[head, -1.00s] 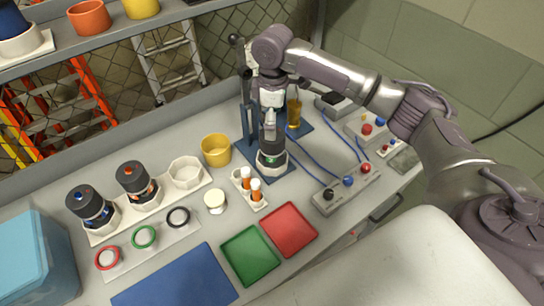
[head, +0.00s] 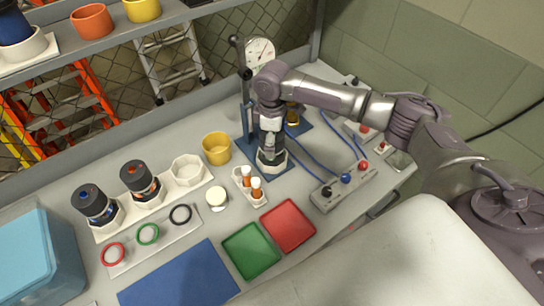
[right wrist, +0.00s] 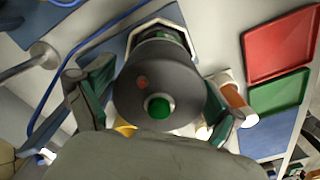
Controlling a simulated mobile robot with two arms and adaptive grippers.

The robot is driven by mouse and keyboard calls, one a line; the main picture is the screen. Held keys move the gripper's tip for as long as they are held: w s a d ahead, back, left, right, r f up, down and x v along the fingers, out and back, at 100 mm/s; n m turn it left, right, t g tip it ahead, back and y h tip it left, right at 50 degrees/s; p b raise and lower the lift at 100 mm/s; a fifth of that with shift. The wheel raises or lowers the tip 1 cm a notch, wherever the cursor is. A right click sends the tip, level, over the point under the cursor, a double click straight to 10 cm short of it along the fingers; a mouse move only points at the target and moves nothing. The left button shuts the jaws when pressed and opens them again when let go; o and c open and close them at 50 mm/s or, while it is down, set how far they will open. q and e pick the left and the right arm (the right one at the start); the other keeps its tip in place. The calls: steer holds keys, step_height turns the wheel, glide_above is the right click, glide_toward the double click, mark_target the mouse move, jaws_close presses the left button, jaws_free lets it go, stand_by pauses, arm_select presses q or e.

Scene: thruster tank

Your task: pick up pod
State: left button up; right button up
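A dark round pod (right wrist: 135,88) with a green button and a small red dot on top fills the middle of the right wrist view. It stands upright in a pale holder on a blue base plate; in the head view the pod (head: 269,158) is mostly hidden by my right gripper (head: 271,136). In the right wrist view the gripper (right wrist: 156,92) has its fingers on both sides of the pod, with narrow gaps showing. Two more dark pods, one with a blue button (head: 95,205) and one with a red button (head: 139,180), stand in a white rack. My left gripper is not in view.
An upright post (head: 243,85) and a dial gauge (head: 260,52) stand close behind the pod. A yellow cup (head: 216,148), orange-capped vials (head: 248,182) and a cabled switch box (head: 343,187) are nearby. Green (head: 250,251) and red (head: 288,225) trays lie in front.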

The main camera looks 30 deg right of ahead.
steer(key=c, duration=1.5)
steer(key=shift+r, duration=0.1)
